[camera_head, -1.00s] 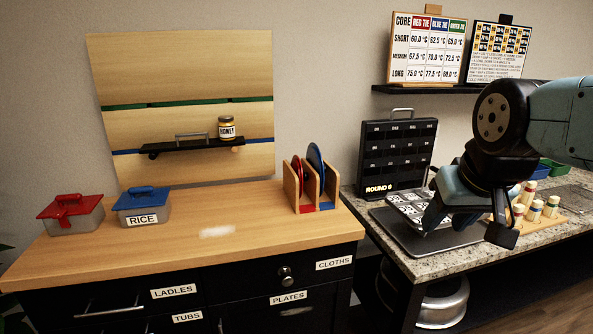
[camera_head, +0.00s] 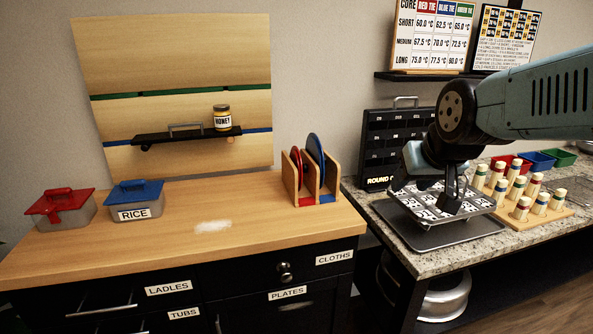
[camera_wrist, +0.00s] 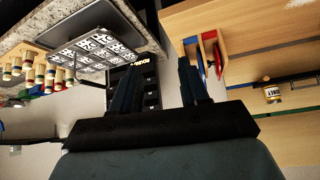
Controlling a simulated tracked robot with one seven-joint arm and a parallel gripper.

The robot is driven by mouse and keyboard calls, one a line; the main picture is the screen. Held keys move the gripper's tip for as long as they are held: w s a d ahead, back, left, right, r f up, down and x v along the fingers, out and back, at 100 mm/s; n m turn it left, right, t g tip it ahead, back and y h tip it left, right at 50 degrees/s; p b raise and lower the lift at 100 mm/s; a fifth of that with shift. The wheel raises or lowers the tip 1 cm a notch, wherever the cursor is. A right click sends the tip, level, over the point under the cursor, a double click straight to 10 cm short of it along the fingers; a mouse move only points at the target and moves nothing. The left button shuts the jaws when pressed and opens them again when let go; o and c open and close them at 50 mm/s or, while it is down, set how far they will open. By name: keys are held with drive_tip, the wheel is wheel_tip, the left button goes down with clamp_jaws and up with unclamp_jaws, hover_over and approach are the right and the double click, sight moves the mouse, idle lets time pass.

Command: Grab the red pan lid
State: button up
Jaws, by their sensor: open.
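The red pan lid (camera_head: 296,166) stands on edge in the left slot of a wooden rack (camera_head: 333,176) on the wooden counter. A blue lid (camera_head: 316,152) stands in the right slot. My gripper (camera_head: 449,192) is open and empty, to the right of the rack, in front of the black case and above the grey tray. In the wrist view my gripper's fingers (camera_wrist: 158,75) are spread, with the rack (camera_wrist: 211,38) just right of them and a sliver of the red lid (camera_wrist: 201,66) in it.
A red box (camera_head: 61,206) and a blue-lidded RICE box (camera_head: 135,202) stand at the counter's left. A honey jar (camera_head: 222,117) sits on a wall shelf.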

drive_tip(key=w+a+f+n+t+y, duration=0.15)
drive_tip(key=w+a, duration=0.25)
drive_tip(key=w, duration=0.4)
drive_tip(key=w+a+f+t+y, duration=0.1)
drive_tip(key=w+a+f+t, duration=0.15)
drive_tip(key=w+a, duration=0.4)
drive_tip(key=t+y, duration=0.2)
drive_tip(key=t, duration=0.4)
approach(296, 150)
drive_tip(key=shift+w+a+n, duration=0.2)
drive_tip(key=shift+w+n, duration=0.05)
drive_tip(key=shift+w, duration=0.3)
drive_tip(key=shift+w+a+n, duration=0.2)
drive_tip(key=shift+w, duration=0.35)
drive_tip(key=shift+x, duration=2.7)
drive_tip(key=shift+d, duration=0.1)
drive_tip(key=shift+c, duration=0.3)
clamp_jaws()
